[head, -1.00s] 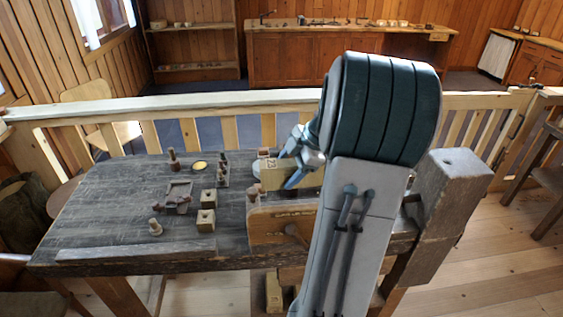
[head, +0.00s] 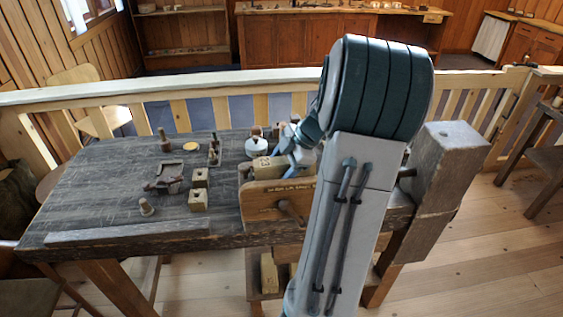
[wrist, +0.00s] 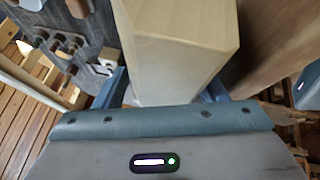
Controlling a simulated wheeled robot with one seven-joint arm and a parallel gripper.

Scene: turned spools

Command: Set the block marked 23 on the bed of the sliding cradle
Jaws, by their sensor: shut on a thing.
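My gripper (head: 292,156) is shut on a pale wooden block (head: 268,169) with a dark mark on its face, too small here to read surely as 23. The block also fills the upper middle of the wrist view (wrist: 182,45), between my fingers. In the head view it appears just behind and above the upper edge of a lettered wooden board (head: 262,204) at the bench front. This board may be part of the sliding cradle; I cannot tell. My arm hides the area to its right. Whether the block touches anything below is unclear.
A strip (head: 130,233) lies along the front edge. A thick post (head: 440,170) rises at right.

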